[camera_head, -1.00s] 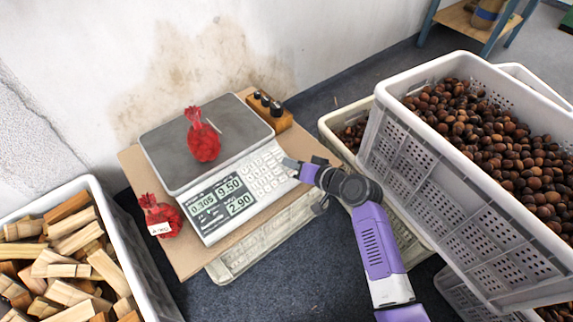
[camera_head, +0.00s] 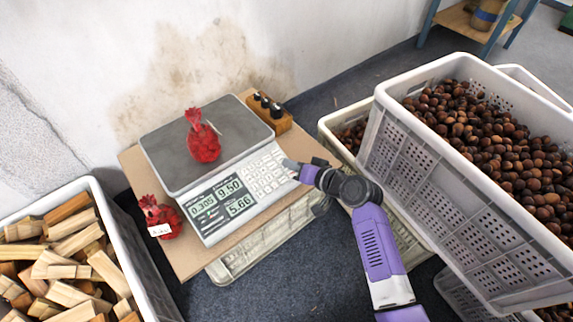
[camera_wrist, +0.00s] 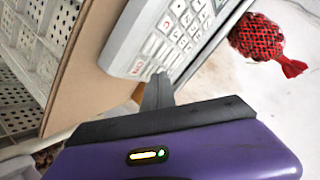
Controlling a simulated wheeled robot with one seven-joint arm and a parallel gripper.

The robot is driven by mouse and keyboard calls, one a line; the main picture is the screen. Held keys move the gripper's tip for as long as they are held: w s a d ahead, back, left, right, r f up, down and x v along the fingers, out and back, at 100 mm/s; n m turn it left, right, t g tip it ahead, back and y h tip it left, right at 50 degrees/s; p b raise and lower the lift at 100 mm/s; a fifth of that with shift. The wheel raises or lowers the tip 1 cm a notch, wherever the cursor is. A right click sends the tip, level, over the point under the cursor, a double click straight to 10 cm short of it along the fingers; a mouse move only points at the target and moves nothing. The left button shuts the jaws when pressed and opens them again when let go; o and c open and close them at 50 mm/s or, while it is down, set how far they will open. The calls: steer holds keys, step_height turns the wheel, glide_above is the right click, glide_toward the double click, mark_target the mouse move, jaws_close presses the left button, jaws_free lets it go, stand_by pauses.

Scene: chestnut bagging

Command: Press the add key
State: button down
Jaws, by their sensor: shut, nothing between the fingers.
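The scale (camera_head: 222,205) has a keypad (camera_head: 262,175) of pale keys, and its displays read 0.305, 9.50 and 5.66. A red net bag (camera_head: 204,146) lies on its grey pan (camera_head: 160,152). My gripper (camera_head: 288,163) is shut and empty, its tips at the keypad's right edge. In the wrist view its dark fingers (camera_wrist: 158,80) point at the lower corner of the keypad (camera_wrist: 178,38), close to a red-marked key (camera_wrist: 138,66). I cannot tell whether the tips touch a key or which key is the add key. A red bag (camera_wrist: 265,38) also shows there.
A second red net bag with a white label (camera_head: 160,220) lies left of the scale on the brown board (camera_head: 180,257). A wooden block with dark-topped pieces (camera_head: 270,112) stands behind. Crates of wood (camera_head: 120,235) and chestnuts (camera_head: 440,190) flank the board.

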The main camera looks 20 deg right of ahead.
steer(key=shift+s+r, duration=0.15)
steer(key=shift+r, duration=0.25)
steer(key=r+p, duration=0.1)
steer(key=s+r+p, duration=0.1)
steer(key=r+p, duration=0.2)
steer(key=p, duration=0.1)
steer(key=shift+s+d+r, duration=0.25)
steer(key=shift+d+r, duration=0.05)
steer(key=shift+r, duration=0.1)
stand_by(1.5)
